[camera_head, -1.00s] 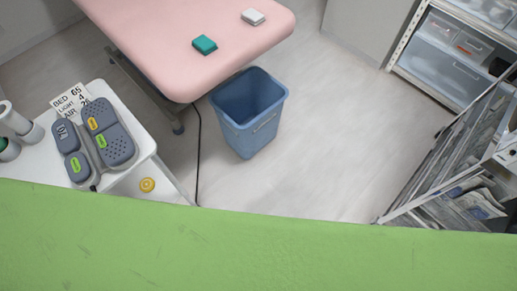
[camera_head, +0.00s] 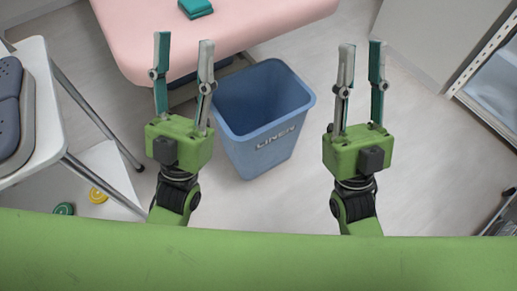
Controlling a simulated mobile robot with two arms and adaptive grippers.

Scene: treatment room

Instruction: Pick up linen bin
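The linen bin (camera_head: 262,150) is a blue, open-topped tub with "LINEN" on its front. It stands upright on the floor in the middle of the head view, and its inside looks empty. My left gripper (camera_head: 182,62) is open and empty at the bin's left, its right finger overlapping the view of the bin's left rim. My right gripper (camera_head: 361,65) is open and empty to the right of the bin, with a gap of floor showing between them. Neither gripper is shut on the bin.
A pink couch (camera_head: 240,35) with a teal item (camera_head: 195,8) on it stands behind the bin. A white table (camera_head: 45,110) with a grey device (camera_head: 12,115) is at left. A shelf unit (camera_head: 495,85) is at right. Floor right of the bin is clear.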

